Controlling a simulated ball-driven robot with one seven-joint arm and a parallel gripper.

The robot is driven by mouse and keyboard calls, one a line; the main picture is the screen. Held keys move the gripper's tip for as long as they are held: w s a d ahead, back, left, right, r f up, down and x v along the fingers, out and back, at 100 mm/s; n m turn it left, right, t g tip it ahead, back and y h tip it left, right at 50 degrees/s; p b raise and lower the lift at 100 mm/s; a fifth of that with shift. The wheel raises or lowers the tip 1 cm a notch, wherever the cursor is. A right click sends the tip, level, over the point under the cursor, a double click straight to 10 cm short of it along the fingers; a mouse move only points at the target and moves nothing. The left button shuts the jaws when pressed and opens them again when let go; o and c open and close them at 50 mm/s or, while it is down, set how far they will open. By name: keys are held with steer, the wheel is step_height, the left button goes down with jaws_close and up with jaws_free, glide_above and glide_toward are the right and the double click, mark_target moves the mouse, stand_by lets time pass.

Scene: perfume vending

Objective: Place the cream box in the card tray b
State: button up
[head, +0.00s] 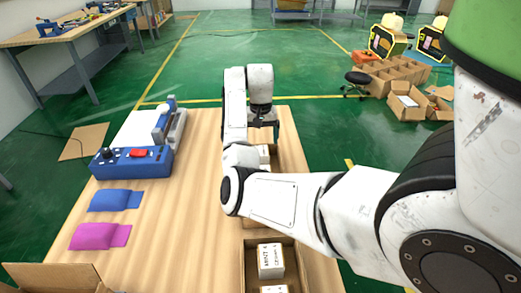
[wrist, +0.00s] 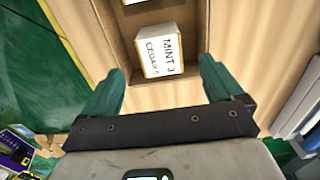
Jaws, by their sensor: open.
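My gripper (head: 263,123) is over the far cardboard tray on the wooden table. In the wrist view my gripper (wrist: 162,68) is open and empty, with teal fingers spread on either side of the tray's width. A cream box (wrist: 159,51), printed "MINT 3" and a second line like "CEDAR", sits in that tray (wrist: 121,30), just ahead of the fingertips. A pale box (head: 264,153) shows below my gripper, partly hidden by my arm. A nearer card tray (head: 290,247) holds another labelled cream box (head: 270,260) and part of one more (head: 274,290). No tray letter is readable.
A blue device with a red switch (head: 132,161) stands left on the table (head: 180,225). Blue (head: 115,200) and magenta (head: 100,235) flat pieces lie in front of it. An open carton (head: 55,279) is at the front left. The table's middle is clear.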

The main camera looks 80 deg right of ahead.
steer(key=shift+r, duration=1.2)
steer(key=shift+r, duration=0.1)
